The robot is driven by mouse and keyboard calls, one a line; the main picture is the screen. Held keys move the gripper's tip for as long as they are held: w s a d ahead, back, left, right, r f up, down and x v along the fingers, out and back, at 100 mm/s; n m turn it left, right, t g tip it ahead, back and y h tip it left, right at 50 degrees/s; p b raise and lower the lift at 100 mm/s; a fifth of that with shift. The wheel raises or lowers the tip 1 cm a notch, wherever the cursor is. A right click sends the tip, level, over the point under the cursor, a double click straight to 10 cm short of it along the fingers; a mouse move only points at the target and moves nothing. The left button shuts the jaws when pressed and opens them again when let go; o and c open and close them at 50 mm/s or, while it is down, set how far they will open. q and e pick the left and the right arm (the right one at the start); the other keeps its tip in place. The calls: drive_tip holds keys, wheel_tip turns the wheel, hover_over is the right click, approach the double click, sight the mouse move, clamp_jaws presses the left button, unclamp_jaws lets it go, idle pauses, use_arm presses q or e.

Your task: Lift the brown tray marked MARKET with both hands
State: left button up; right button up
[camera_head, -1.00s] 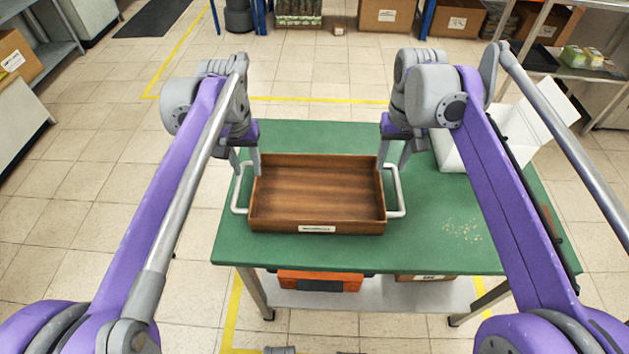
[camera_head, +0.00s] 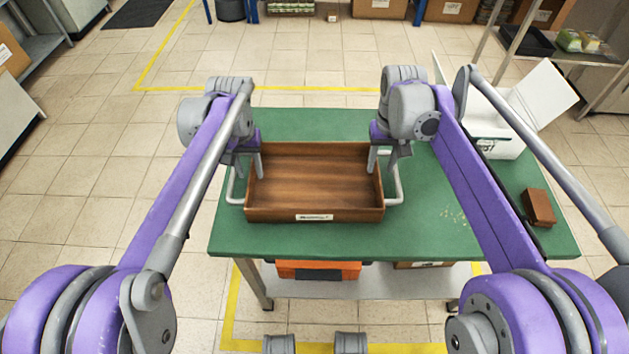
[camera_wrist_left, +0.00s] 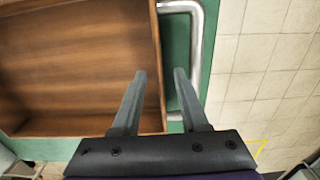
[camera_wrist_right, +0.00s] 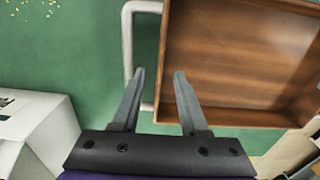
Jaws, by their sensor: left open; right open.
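The brown wooden tray (camera_head: 314,216) lies on the green table, empty, with a white front label too small to read. A pale bar handle (camera_head: 396,190) is on its right side and another (camera_head: 231,190) on its left. My left gripper (camera_head: 246,172) is open at the left side wall; in the left wrist view its fingertips (camera_wrist_left: 160,75) appear on either side of that wall, inside the handle (camera_wrist_left: 197,50). My right gripper (camera_head: 383,168) is open at the right side wall; in the right wrist view its fingertips (camera_wrist_right: 159,74) appear either side of it, near the handle (camera_wrist_right: 128,50). Finger depth is unclear.
A white open box (camera_head: 492,143) stands at the table's back right. A brown block (camera_head: 538,207) lies at the right edge, with yellowish crumbs (camera_head: 452,215) left of it. An orange case (camera_head: 318,271) is on the lower shelf. The table (camera_head: 320,240) is clear before the tray.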

sight(379, 173)
use_arm(q)
drive_tip(key=shift+f, duration=1.9)
use_arm(e)
drive_tip(key=shift+f, duration=1.95)
use_arm(q)
clamp_jaws()
use_arm(e)
clamp_jaws()
